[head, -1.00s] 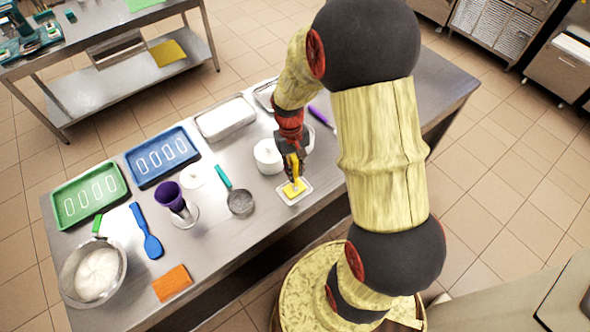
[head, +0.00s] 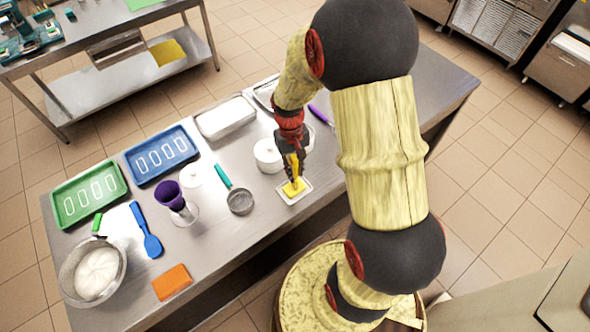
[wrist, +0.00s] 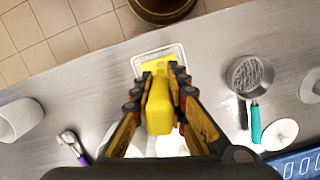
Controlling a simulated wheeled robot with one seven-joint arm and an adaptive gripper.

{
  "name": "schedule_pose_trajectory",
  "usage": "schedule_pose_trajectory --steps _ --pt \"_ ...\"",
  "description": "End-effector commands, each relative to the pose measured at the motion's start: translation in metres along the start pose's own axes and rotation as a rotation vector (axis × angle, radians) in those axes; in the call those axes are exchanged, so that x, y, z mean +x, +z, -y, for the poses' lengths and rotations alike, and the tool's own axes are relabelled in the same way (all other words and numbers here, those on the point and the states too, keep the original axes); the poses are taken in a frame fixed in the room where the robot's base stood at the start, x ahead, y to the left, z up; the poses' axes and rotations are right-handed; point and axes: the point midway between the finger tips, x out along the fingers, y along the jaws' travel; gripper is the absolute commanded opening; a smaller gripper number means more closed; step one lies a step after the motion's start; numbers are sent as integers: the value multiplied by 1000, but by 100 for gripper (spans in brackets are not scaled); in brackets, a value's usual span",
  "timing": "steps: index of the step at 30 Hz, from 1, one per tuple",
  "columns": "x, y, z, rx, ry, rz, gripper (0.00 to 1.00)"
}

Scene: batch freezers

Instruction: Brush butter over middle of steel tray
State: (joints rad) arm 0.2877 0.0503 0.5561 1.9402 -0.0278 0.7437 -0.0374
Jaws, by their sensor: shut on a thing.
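My gripper (head: 294,172) is shut on a yellow-handled tool, likely the brush (wrist: 158,108), and holds it roughly upright. The tool's lower end is over or in a small pale rectangular dish (head: 304,194). Yellow, likely butter, shows in the dish around the tool's end; I cannot tell clearly where they touch. In the wrist view the dish's rim (wrist: 140,58) shows beyond the fingers. A steel tray (head: 226,134) with a pale inside lies at the back of the table. Another steel tray (head: 258,93) is partly hidden behind my arm.
A white pot (head: 267,156) stands close behind the dish, and a teal-handled sieve (head: 239,202) lies to its left. Blue (head: 160,157) and green (head: 88,195) trays, a purple-topped glass (head: 172,197), a blue spatula (head: 152,243) and a bowl (head: 118,282) fill the left.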

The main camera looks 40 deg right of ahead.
Motion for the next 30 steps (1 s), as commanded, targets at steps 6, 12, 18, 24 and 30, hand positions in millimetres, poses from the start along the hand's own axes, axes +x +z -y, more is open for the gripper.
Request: schedule_pose_trajectory --steps 6,12,18,24,30 --pt "2 0 0 0 0 2 0" --pt "2 1 0 0 0 2 0" --pt "-2 1 0 0 0 3 0" --pt "-17 3 0 0 0 1 0" --pt "-32 5 0 0 0 1 0"
